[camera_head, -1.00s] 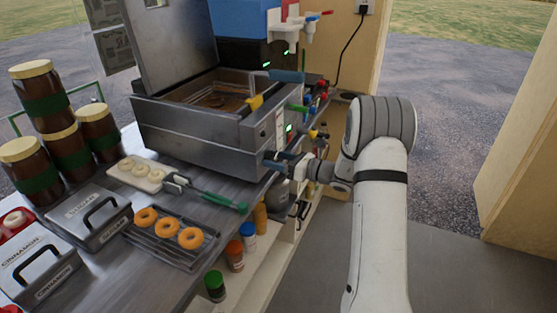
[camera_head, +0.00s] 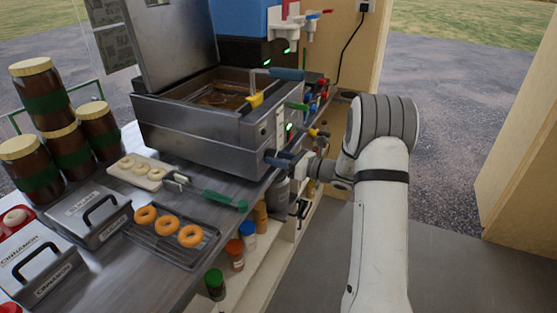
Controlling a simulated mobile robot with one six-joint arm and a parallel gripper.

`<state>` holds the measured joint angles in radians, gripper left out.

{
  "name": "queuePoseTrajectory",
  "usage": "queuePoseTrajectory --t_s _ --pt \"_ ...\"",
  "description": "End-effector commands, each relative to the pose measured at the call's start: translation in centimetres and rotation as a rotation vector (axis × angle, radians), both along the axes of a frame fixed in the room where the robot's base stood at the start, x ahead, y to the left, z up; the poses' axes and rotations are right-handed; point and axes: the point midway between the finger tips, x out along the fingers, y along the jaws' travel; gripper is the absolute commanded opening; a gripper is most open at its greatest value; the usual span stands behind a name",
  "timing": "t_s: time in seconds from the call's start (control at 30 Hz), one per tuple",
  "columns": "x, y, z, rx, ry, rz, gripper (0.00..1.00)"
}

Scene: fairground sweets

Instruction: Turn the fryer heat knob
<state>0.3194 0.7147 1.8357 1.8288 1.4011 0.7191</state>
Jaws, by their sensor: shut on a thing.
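The steel fryer (camera_head: 195,135) stands on the counter with its lid raised and brown oil in its well. Its front end faces right and carries a narrow control panel (camera_head: 280,125) with a green light. My gripper (camera_head: 284,161) reaches in from the right, low at this front end. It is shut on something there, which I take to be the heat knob. The jaws and the viewing angle hide the knob itself, so its setting does not show.
A green-handled tool (camera_head: 222,200), a tray of doughnut rings (camera_head: 138,172) and a rack of fried doughnuts (camera_head: 166,239) lie on the counter. Jars (camera_head: 43,93) stand at left. Bottles (camera_head: 235,255) fill a shelf below. The floor at right is clear.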

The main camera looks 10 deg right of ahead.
Motion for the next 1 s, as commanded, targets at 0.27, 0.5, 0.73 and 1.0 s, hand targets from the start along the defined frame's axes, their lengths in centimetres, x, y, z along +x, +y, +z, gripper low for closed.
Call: queuePoseTrajectory --t_s 0.27,0.5,0.73,1.0 --pt "0.01 -0.06 -0.52 -0.101 -0.141 0.000 0.18" --pt "0.04 -0.10 -0.59 -0.222 -0.309 -0.002 0.18" --pt "0.01 -0.12 -0.54 -0.325 -0.450 -0.002 0.18" --pt "0.03 -0.14 -0.31 -0.407 -0.560 -0.002 0.18"
